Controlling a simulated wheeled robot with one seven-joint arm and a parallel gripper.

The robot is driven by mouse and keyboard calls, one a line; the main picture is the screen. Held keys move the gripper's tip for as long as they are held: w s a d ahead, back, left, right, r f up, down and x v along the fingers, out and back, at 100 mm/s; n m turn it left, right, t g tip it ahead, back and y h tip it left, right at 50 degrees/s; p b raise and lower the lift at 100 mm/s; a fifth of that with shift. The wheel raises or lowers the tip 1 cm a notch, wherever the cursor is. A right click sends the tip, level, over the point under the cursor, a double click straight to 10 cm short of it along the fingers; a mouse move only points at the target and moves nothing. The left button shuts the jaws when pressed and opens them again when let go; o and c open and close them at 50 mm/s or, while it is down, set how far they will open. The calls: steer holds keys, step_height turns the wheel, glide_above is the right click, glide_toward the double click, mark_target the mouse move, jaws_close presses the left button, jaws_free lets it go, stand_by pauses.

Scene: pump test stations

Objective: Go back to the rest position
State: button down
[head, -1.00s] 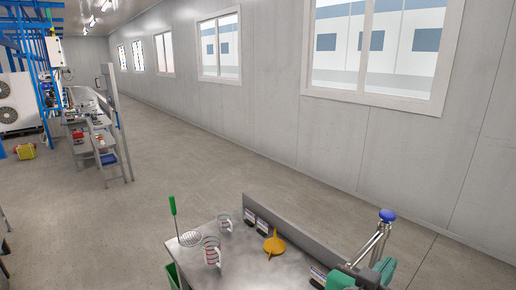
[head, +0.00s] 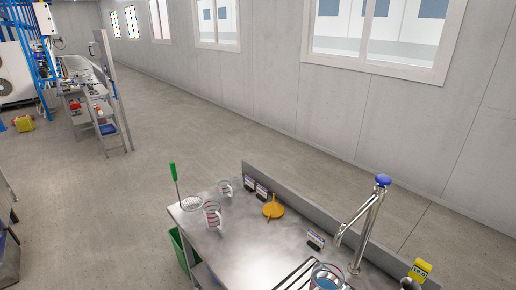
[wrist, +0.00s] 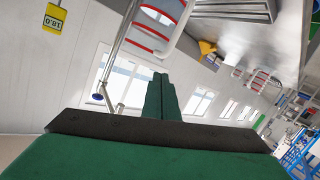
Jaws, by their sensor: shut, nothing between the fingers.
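My gripper (wrist: 163,92) shows in the wrist view, its two dark green fingers pressed together with nothing between them. They point away over the scene, in front of the wall and windows, and touch nothing that I can see. My gripper is not in the head view now. The wrist view is strongly tilted. In it a clear jug with red marks (wrist: 160,28) is close at the top, and the metal tap (wrist: 118,60) stands left of the fingers.
Floor behind the bench is clear.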

steer(key=s+a+f+n+y, duration=0.1)
steer(key=s+a+f+y, duration=0.1)
steer(key=s+a+f, duration=0.3)
steer(key=s+a+f+y, duration=0.2)
steer(key=s+a+f, duration=0.1)
steer(key=s, duration=0.5)
steer(key=s+a+y, duration=0.1)
steer(key=s+a, duration=0.3)
steer(key=s, duration=1)
steer(key=shift+s+f+m, duration=0.2)
steer(key=shift+s+m, duration=0.05)
steer(key=shift+m, duration=0.05)
steer(key=shift+a, duration=0.1)
stand_by(0.5)
